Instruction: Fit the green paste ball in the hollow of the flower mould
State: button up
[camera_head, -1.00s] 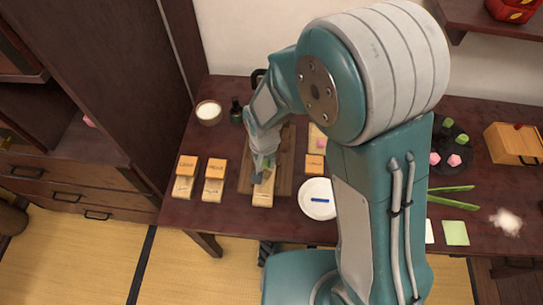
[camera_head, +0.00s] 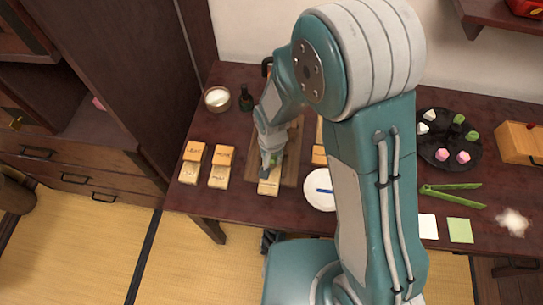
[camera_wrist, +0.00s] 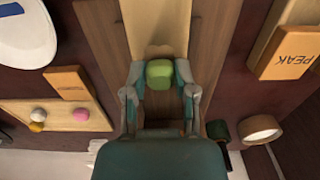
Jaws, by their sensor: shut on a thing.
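The green paste ball (camera_wrist: 159,74) is held between the two fingers of my gripper (camera_wrist: 160,84) in the wrist view. A pale wooden mould (camera_wrist: 155,22) lies just beyond the ball, and the ball and fingers hide part of its near end. I cannot see the shape of its hollow or tell whether the ball touches it. In the head view my gripper (camera_head: 268,160) is low over the far end of this pale mould (camera_head: 269,186), on a dark wooden board (camera_head: 291,167). The ball is too small to make out clearly there.
A white plate (camera_head: 316,200) with a blue strip lies to the right. A dark round tray (camera_head: 434,150) holds several sweets. Green tongs (camera_head: 452,194) lie farther right.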

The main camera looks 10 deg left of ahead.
jog(key=shift+f, duration=0.55)
dwell(0.6)
jog(key=o, duration=0.9)
jog(key=shift+r, duration=3.5)
